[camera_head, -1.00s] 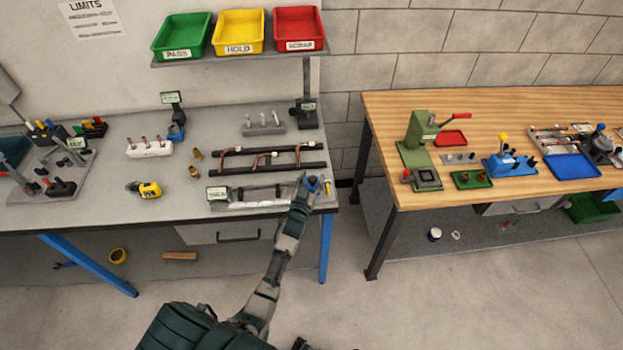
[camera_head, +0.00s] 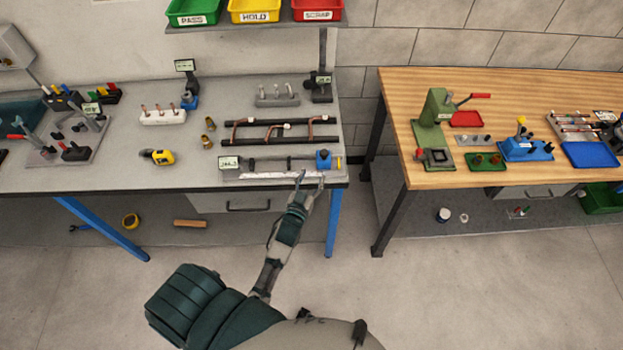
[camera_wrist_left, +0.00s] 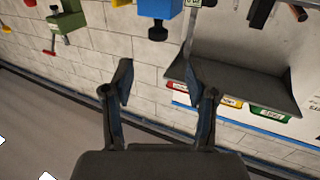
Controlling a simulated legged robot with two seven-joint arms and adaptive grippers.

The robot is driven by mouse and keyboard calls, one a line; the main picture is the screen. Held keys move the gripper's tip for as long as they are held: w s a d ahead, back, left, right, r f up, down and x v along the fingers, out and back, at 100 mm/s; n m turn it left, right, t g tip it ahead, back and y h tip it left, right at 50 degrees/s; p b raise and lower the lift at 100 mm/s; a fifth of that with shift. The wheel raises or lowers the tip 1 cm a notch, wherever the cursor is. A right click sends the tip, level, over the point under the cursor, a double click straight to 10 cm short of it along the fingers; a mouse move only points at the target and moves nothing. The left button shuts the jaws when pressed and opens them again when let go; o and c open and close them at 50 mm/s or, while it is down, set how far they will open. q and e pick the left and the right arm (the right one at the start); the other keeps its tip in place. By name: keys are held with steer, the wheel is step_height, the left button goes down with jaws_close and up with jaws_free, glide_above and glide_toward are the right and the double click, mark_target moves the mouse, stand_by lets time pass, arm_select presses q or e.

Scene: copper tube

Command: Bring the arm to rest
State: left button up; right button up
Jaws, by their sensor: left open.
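My left arm reaches up from the bottom of the head view. Its gripper (camera_head: 311,180) is at the front edge of the grey bench (camera_head: 110,180), near the right corner. The gripper is open, and the left wrist view shows its two fingers (camera_wrist_left: 160,85) spread with nothing between them. A blue block (camera_head: 323,159) stands on the bench just beyond the fingertips, apart from them. A copper tube (camera_head: 270,135) lies across two black bars behind it. My right gripper does not show.
A white strip (camera_head: 275,174) and a label stand (camera_head: 229,162) are near the front edge. A yellow tool (camera_head: 157,157) lies to the left. A wooden bench (camera_head: 400,150) stands to the right across a gap. Floor in front of the benches is clear.

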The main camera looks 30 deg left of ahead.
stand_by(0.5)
arm_select(q)
steer(key=s+d+f+m+g+h, duration=0.1)
steer(key=s+d+f+g, duration=0.2)
steer(key=f, duration=0.8)
steer(key=s+d+f+g+h+b, duration=0.15)
steer(key=s+f, duration=0.35)
steer(key=f, duration=0.6)
steer(key=s+d+f+m+g, duration=0.1)
steer(key=s+d+f+g, duration=0.2)
steer(key=f, duration=0.8)
steer(key=s+f+m+g, duration=0.1)
steer(key=s+f+g, duration=0.4)
steer(key=s+f, duration=1)
steer(key=s+a+f+g, duration=0.1)
steer(key=s+f+g, duration=0.1)
steer(key=s, duration=0.8)
steer(key=s+a+f+m+g, duration=0.1)
steer(key=s+f+g, duration=0.1)
steer(key=s, duration=0.9)
steer(key=shift+s+a+f+b, duration=0.2)
steer(key=shift+a+f+b, duration=0.15)
steer(key=shift+f, duration=0.35)
steer(key=shift+d, duration=0.15)
